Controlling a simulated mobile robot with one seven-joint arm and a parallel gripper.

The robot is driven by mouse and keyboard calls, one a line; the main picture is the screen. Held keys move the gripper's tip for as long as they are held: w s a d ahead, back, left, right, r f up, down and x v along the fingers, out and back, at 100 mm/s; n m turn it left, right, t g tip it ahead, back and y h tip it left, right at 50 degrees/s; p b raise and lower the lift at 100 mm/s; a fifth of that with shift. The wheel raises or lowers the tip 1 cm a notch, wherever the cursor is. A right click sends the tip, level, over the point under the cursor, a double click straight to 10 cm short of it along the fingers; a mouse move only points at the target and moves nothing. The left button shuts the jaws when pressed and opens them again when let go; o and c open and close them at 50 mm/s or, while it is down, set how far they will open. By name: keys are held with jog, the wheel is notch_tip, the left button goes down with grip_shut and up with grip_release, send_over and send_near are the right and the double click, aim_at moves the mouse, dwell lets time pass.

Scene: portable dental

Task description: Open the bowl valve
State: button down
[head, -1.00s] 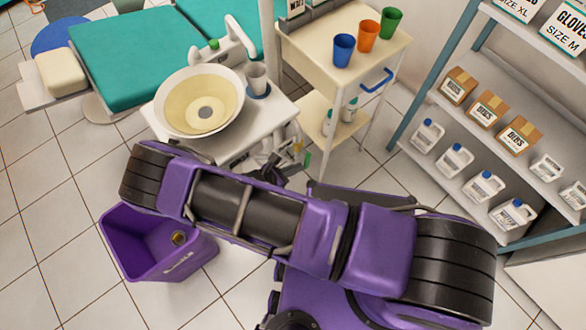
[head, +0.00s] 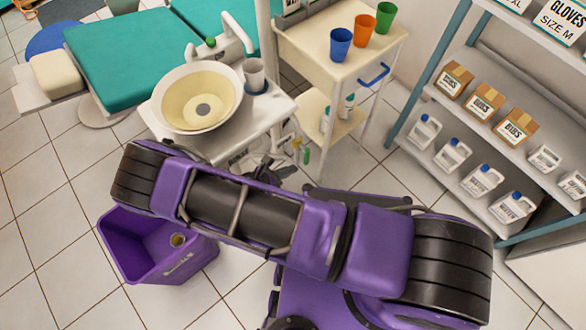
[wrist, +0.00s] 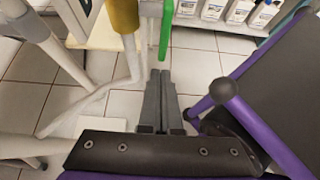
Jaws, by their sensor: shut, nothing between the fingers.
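The cream bowl (head: 178,115) sits in its white rim on the dental unit (head: 215,150). A green knob (head: 210,41) is by the white spout behind the bowl. A green handle-like piece (head: 307,156) and a yellow one (head: 297,144) hang at the unit's right side; which part is the bowl valve I cannot tell. In the wrist view the green piece (wrist: 165,30) is just beyond my fingertips, and the yellow piece (wrist: 124,14) is to their left. My gripper (wrist: 161,76) is shut and empty. In the head view my arm partly hides it below the unit.
A purple bin (head: 150,250) stands on the floor at the left, below my arm. A cream cart (head: 330,60) with several cups is right of the unit. A shelf (head: 470,130) of boxes and jugs stands farther right. Pale tubes (wrist: 60,65) crowd my gripper's left side.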

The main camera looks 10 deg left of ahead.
jog(key=f+v, duration=0.1)
jog(key=v, duration=0.9)
jog(key=shift+s+a+p, duration=0.45)
jog(key=shift+s+a, duration=0.1)
jog(key=shift+a, duration=0.05)
jog(key=shift+r, duration=0.15)
